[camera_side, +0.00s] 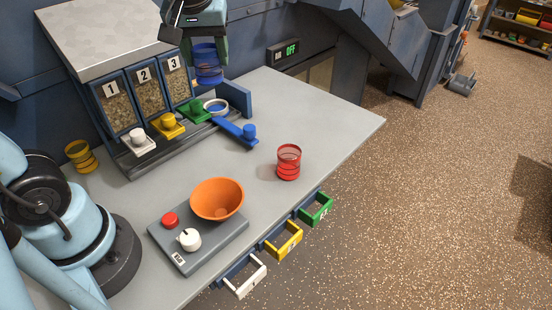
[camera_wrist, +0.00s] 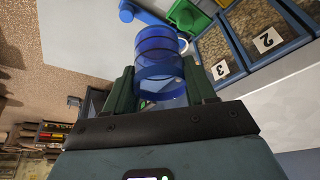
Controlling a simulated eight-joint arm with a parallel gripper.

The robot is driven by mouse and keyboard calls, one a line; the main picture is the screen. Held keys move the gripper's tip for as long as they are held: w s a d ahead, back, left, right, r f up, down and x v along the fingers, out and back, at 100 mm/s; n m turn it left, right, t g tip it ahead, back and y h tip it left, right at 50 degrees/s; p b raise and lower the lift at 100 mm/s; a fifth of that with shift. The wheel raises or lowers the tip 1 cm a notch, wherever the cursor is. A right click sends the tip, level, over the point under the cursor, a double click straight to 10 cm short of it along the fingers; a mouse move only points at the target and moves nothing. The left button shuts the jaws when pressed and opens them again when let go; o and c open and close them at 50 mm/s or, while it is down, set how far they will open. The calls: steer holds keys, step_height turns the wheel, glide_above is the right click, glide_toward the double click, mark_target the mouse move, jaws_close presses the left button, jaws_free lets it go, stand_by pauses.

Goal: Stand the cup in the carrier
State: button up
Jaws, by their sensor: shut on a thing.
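The blue translucent cup (camera_side: 209,72) is in my gripper (camera_side: 207,54), raised above the back of the bench near the bins. In the wrist view the cup (camera_wrist: 160,65) stands between the two green fingers of my gripper (camera_wrist: 160,75), which are shut on it. In the side view a pale ring with a blue inside (camera_side: 215,106), which looks like the carrier, lies below the cup, beside a blue upright post (camera_side: 234,97). The cup is apart from it. In the wrist view the cup hides most of this ring (camera_wrist: 186,47).
A red cup (camera_side: 289,162) and a yellow cup (camera_side: 81,156) stand on the bench. Bins 1, 2 and 3 (camera_side: 147,92) have white, yellow and green levers. A blue lever (camera_side: 237,132) lies in front of the ring.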

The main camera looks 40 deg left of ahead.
steer(key=w+a+f+n+g+y, duration=0.1)
steer(key=w+a+f+n, duration=0.2)
steer(key=w, duration=0.5)
steer(key=n, duration=0.2)
glide_above(217, 110)
step_height(217, 110, down, 11)
steer(key=shift+f, duration=2)
steer(key=shift+f, duration=0.15)
steer(key=o, duration=0.8)
steer(key=shift+o, duration=0.2)
